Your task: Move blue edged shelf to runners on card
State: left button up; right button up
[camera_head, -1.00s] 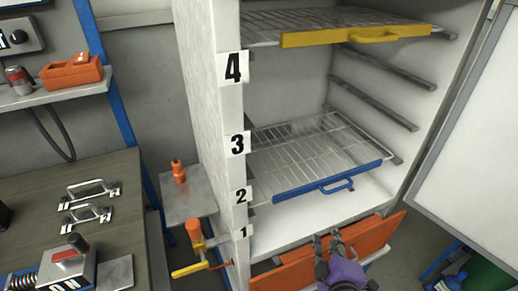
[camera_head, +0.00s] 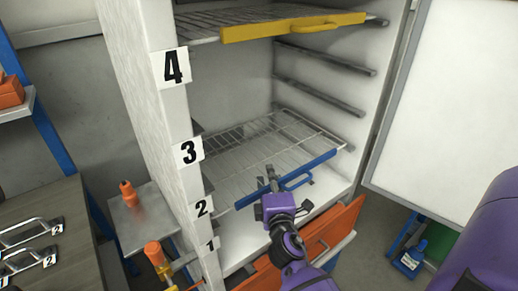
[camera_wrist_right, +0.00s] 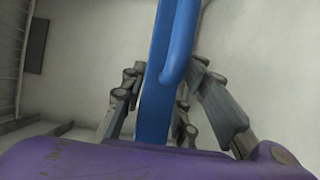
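The blue-edged wire shelf (camera_head: 245,160) sits low in the open white cabinet, its front left corner beside the number 2 label (camera_head: 202,207). Its blue front edge (camera_head: 240,202) has a blue handle (camera_head: 297,181). My right gripper (camera_head: 271,181) is at the middle of this edge, just left of the handle. In the right wrist view the blue edge (camera_wrist_right: 157,115) runs between the fingers of my right gripper (camera_wrist_right: 165,85), which look spread with gaps beside it. My left gripper is not in view. I cannot make out a separate card.
A yellow-edged shelf (camera_head: 292,28) is above, near label 4 (camera_head: 173,67). Bare runners (camera_head: 320,97) line the right wall between the shelves. An orange drawer front (camera_head: 300,245) sticks out below. The open door (camera_head: 445,100) is at right. A workbench (camera_head: 50,215) is at left.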

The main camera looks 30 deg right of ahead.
jog(key=shift+w+d, duration=0.2)
jog(key=shift+w, duration=0.2)
grip_shut()
jog(key=shift+r, duration=0.1)
